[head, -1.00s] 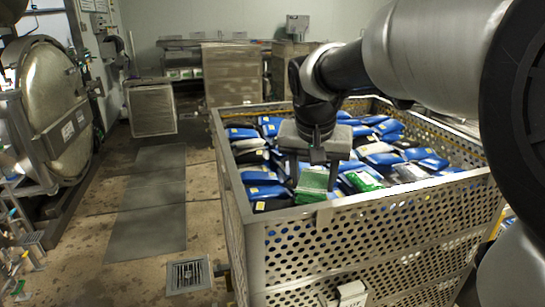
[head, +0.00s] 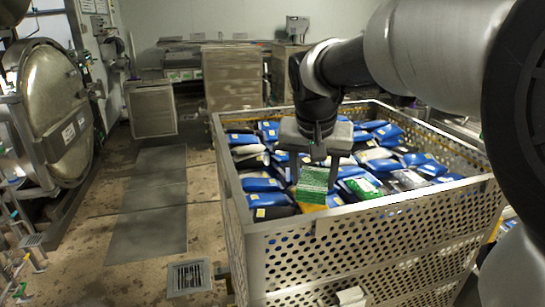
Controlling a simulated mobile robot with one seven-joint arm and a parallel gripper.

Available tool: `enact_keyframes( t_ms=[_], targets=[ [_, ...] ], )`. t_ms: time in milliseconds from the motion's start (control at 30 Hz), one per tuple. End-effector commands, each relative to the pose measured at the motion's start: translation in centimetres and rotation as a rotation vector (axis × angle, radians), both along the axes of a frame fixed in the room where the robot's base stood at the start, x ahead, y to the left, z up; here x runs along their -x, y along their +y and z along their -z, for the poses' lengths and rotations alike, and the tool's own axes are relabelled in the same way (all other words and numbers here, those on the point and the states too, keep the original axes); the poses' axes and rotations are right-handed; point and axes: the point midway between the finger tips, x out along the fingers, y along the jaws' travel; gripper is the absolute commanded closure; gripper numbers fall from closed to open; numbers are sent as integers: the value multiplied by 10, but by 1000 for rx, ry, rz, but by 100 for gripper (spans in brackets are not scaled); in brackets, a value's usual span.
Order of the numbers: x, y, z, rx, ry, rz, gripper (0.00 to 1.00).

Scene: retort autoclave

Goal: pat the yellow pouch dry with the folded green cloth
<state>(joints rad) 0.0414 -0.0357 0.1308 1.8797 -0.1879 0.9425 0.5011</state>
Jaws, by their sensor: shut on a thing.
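My gripper (head: 313,178) points down inside the near part of the perforated metal crate (head: 375,240). It is shut on the folded green cloth (head: 313,184), which hangs between its fingers. A yellow-orange patch, seemingly the yellow pouch (head: 312,208), shows just below the cloth near the crate's front wall. The cloth and the wall hide most of it. I cannot tell whether the cloth touches it.
Many blue pouches (head: 262,184) with pale labels fill the crate, with some white, black and green ones among them. The crate's front rim is close to my gripper. A round autoclave door (head: 55,110) stands open at left. A floor drain (head: 188,277) lies left of the crate.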

Motion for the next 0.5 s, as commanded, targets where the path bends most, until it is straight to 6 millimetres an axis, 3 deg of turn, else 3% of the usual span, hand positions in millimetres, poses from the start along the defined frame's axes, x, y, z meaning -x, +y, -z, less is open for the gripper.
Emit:
enact_keyframes(
  t_ms=[500],
  targets=[
    [0, 0, -43, 0, -2, 0, 68]
  ],
)
